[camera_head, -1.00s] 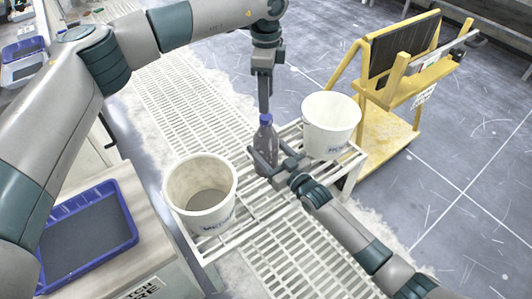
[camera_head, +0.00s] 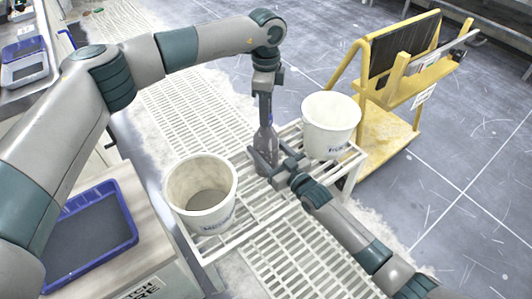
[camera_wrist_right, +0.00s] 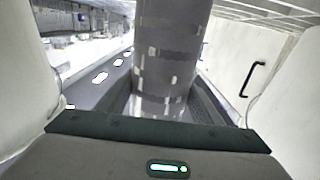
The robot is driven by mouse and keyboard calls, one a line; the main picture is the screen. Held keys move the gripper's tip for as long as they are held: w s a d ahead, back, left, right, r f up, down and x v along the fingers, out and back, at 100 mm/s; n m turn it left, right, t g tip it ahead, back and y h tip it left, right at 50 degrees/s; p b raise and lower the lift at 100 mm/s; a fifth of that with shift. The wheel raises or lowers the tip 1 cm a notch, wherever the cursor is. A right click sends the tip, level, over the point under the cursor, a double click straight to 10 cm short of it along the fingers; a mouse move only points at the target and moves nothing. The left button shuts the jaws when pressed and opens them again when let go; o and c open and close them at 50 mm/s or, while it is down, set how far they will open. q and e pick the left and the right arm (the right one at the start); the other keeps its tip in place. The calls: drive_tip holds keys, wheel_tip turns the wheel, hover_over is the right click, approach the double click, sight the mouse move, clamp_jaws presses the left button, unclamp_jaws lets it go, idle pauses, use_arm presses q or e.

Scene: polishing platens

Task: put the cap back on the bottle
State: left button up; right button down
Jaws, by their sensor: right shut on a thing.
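The bottle (camera_head: 265,142) is grey and translucent and stands upright on the white slatted stand, between two buckets. My right gripper (camera_head: 266,163) is shut around its lower body; in the right wrist view the bottle (camera_wrist_right: 166,55) stands upright between the fingers. My left gripper (camera_head: 266,122) points straight down at the bottle's top. Its fingers overlap the neck, and I cannot tell whether they are open or shut. The blue cap is hidden at the left fingers, so I cannot tell how it sits on the bottle.
A white bucket (camera_head: 172,190) stands front left of the bottle and another bucket (camera_head: 331,112) behind right, both close to the grippers. The white stand (camera_head: 225,243) is slatted. A blue tray (camera_head: 127,222) lies on the left bench. A yellow cart (camera_head: 385,140) stands at the right.

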use_arm(q)
drive_tip(key=shift+c, duration=1.1)
